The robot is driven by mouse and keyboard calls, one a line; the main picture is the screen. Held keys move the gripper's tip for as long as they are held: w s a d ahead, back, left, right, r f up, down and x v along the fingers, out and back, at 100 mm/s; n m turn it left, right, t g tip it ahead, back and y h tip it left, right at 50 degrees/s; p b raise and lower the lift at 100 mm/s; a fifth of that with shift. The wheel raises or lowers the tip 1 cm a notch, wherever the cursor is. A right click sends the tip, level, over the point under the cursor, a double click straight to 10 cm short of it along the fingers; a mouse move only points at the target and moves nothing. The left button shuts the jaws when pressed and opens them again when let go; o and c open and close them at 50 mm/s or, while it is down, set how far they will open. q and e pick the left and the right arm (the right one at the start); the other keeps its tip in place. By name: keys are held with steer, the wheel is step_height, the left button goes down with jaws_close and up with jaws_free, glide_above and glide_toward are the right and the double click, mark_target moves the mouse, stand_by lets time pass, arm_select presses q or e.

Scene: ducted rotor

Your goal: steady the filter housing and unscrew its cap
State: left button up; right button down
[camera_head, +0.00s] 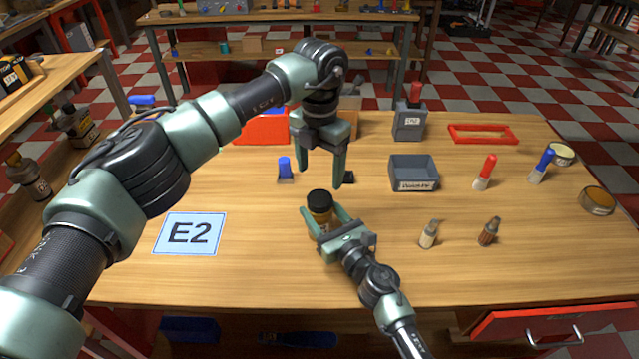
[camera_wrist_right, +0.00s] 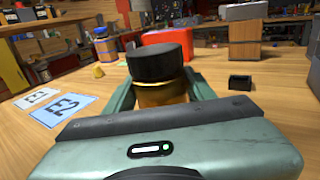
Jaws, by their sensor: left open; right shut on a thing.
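The filter housing (camera_head: 322,223) is a small amber jar standing upright on the wooden table, with a black cap (camera_head: 319,199) on top. My right gripper (camera_head: 328,218) is shut on the housing's body from the front. In the right wrist view the amber body (camera_wrist_right: 163,94) sits between the two fingers, and the black cap (camera_wrist_right: 154,62) rises above them. My left gripper (camera_head: 321,166) is open and empty, pointing down above and slightly behind the cap, clear of it. The housing's lower part is partly hidden by my right gripper.
A grey open bin (camera_head: 414,185) stands right of the housing. A small black block (camera_head: 348,178) and a blue-topped item (camera_head: 285,168) lie behind it. An E2 card (camera_head: 190,234) lies at left. Two small bottles (camera_head: 429,234) (camera_head: 489,232) stand at right. The table's front is clear.

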mark_target(320, 198)
arm_select(q)
steer(key=m, duration=2.8)
steer(key=shift+m, duration=0.3)
steer(key=shift+f, duration=4)
steer(key=shift+c, duration=0.3)
